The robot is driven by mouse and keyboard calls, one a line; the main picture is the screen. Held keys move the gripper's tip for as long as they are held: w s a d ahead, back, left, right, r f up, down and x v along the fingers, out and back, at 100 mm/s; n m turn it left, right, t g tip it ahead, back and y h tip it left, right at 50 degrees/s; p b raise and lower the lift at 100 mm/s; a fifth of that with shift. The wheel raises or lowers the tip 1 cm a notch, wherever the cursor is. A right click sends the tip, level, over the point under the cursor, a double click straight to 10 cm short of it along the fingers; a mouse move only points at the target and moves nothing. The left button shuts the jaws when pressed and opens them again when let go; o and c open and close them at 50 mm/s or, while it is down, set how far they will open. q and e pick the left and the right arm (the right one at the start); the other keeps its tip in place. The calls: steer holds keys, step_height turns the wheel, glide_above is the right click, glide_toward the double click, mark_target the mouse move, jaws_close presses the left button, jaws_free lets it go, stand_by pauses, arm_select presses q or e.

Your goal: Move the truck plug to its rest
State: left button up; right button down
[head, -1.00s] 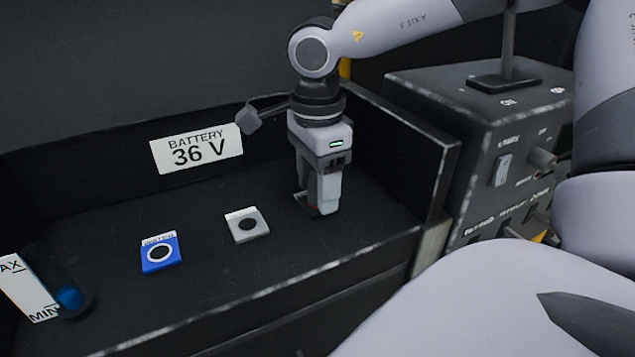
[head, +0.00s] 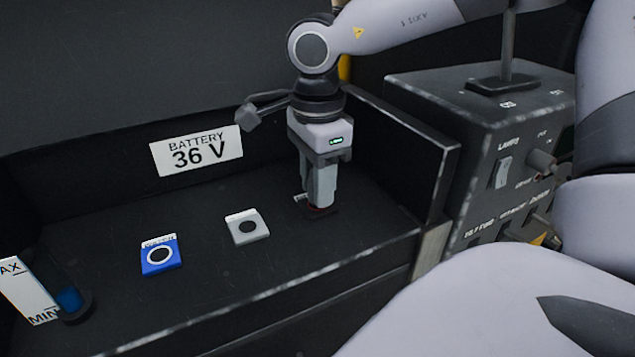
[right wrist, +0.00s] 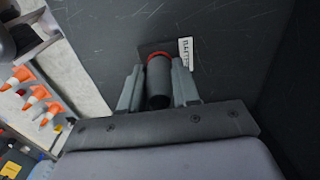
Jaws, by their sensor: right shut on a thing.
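My right gripper (head: 320,205) points straight down at the right end of the dark tray. In the right wrist view, its two fingers (right wrist: 158,88) are shut on a dark grey cylindrical plug (right wrist: 158,78). A red ring (right wrist: 158,57) shows at the plug's far end, over a dark square base with a small white label (right wrist: 186,53). I cannot tell whether the plug is still seated in the base. Which thing is the plug's rest is not clear. My left gripper is not in view.
A grey pad (head: 260,236) and a blue pad (head: 163,267), each with a dark round centre, lie left of the gripper. A "BATTERY 36 V" sign (head: 196,152) is behind. The tray's wall (head: 400,150) and a switch box (head: 480,130) stand at the right.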

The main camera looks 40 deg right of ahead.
steer(key=shift+r+p, duration=1.55)
steer(key=shift+r, duration=1.15)
steer(key=shift+r+p, duration=2.05)
steer(key=shift+r, duration=1)
steer(key=shift+f, duration=0.1)
